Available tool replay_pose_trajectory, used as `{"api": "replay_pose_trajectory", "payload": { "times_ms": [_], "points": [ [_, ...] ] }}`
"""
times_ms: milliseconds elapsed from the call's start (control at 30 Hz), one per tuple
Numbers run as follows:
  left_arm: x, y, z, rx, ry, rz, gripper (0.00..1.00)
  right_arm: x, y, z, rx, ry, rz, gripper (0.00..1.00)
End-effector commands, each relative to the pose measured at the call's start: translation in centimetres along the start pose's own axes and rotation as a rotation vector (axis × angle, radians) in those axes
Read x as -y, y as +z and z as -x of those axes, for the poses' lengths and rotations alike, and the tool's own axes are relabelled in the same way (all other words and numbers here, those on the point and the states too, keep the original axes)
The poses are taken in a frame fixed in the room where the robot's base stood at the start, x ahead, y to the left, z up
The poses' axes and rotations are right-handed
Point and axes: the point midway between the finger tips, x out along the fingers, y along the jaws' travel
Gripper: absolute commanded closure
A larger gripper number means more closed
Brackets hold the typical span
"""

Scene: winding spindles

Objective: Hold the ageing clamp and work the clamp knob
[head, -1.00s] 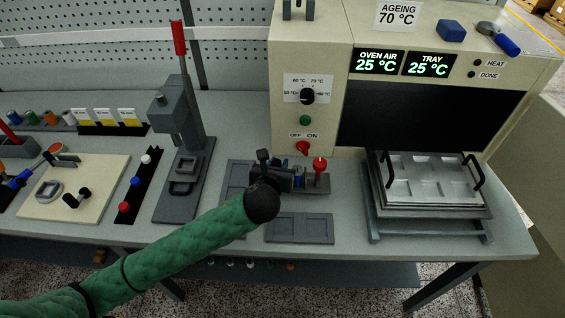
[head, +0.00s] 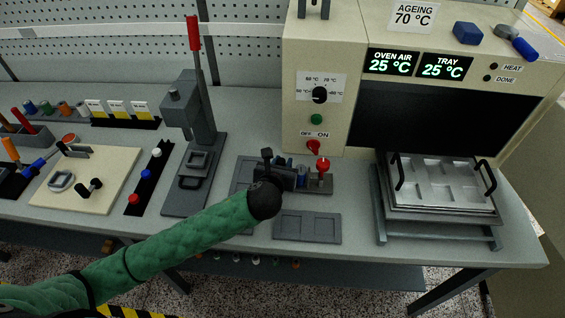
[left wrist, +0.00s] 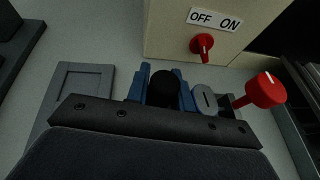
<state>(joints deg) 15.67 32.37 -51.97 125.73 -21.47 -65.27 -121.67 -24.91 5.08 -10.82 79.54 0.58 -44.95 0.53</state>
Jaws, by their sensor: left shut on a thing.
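The ageing clamp (head: 318,184) is a low dark grey fixture with blue parts on the bench in front of the oven. Its red clamp knob (head: 323,164) stands at its right end on a short stem. In the left wrist view the red knob (left wrist: 265,90) is at the right, apart from my gripper, and blue uprights (left wrist: 144,82) flank a dark rounded part. My left gripper (head: 288,174) is shut on the ageing clamp at its left part; its dark body hides the exact contact. My right gripper is not in view.
The oven's red OFF/ON switch (head: 313,146) is close behind the clamp. A metal tray with handles (head: 446,188) stands on a rack at the right. A flat grey plate (head: 307,227) lies in front. A press with a red lever (head: 194,110) stands to the left.

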Motion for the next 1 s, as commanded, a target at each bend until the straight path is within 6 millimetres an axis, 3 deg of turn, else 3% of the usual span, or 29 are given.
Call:
{"api": "replay_pose_trajectory", "payload": {
  "times_ms": [1000],
  "points": [
    [0.0, -0.9, -0.4, 0.001, -0.001, 0.001, 1.00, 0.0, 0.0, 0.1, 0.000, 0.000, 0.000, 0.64]
  ]
}}
